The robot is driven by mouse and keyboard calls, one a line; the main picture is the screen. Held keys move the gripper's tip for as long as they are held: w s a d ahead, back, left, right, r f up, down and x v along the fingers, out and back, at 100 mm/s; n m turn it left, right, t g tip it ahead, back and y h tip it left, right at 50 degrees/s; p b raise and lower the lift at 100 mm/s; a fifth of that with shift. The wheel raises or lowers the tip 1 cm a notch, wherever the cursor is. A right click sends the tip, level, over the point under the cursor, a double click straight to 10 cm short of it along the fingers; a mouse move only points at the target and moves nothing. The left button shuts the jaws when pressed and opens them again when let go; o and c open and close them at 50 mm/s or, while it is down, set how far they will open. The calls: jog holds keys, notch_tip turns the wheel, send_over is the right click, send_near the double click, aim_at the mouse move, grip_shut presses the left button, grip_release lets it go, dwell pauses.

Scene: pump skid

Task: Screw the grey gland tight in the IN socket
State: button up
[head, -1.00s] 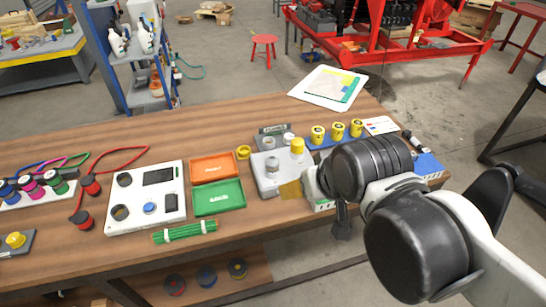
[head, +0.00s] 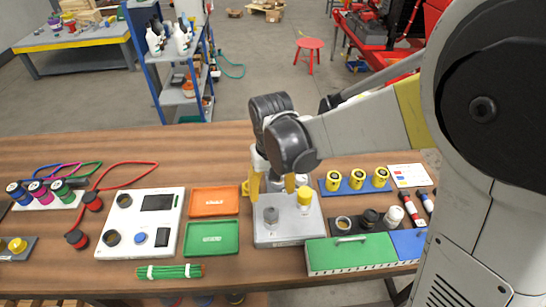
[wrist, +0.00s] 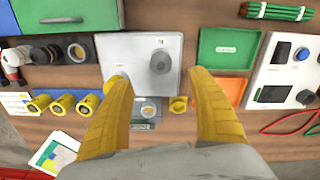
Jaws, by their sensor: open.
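The grey gland (head: 271,215) stands upright on the left part of a light grey junction box (head: 290,236). In the wrist view the gland (wrist: 160,62) lies between my fingertips but beyond them, beside a small label too fine to read surely. Its socket is hidden under it, so I cannot tell how deep it sits. My gripper (head: 272,182) is open and empty, pointing down above and slightly behind the gland. In the wrist view its yellow fingers (wrist: 160,76) are spread wide. A yellow gland (head: 304,196) stands on the box's right part, close to one finger.
Orange (head: 215,201) and green (head: 212,238) trays lie left of the box. A green case (head: 350,254) stands at front right. A blue rack (head: 355,186) with yellow parts is behind right. A yellow ring (wrist: 178,104) lies beside the box.

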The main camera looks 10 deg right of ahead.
aim_at(271, 212)
notch_tip(271, 212, down, 10)
jog(key=b, duration=0.3)
jog(key=shift+s+f, duration=0.1)
jog(key=shift+c, duration=0.5)
jog(key=c, duration=1.2)
jog(key=shift+o, duration=0.8)
jog(key=shift+c, duration=0.6)
